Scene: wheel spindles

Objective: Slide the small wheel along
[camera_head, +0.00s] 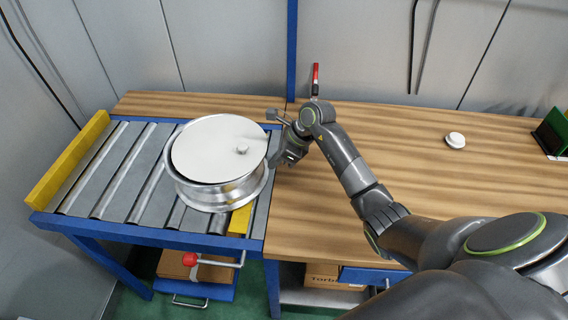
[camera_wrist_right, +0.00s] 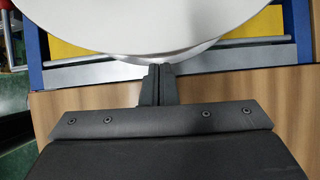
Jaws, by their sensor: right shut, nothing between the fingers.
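The wheel (camera_head: 218,165), a silver rim with a white disc on top and a small hub piece, lies flat on the roller conveyor (camera_head: 122,170) near its right end. My right gripper (camera_head: 277,163) is shut and empty at the wheel's right side. In the right wrist view the shut fingertips (camera_wrist_right: 160,72) are at the edge of the white disc (camera_wrist_right: 160,25); they look close to or against the rim, but I cannot tell if they touch. My left gripper is not in view.
A yellow stop bar (camera_head: 68,160) closes the conveyor's left end. The wooden table (camera_head: 450,185) adjoins on the right, with a small white round part (camera_head: 455,140), a red and black marker-like item (camera_head: 315,80) and a green-black box (camera_head: 553,132). A red-knobbed lever (camera_head: 190,259) is below the conveyor.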

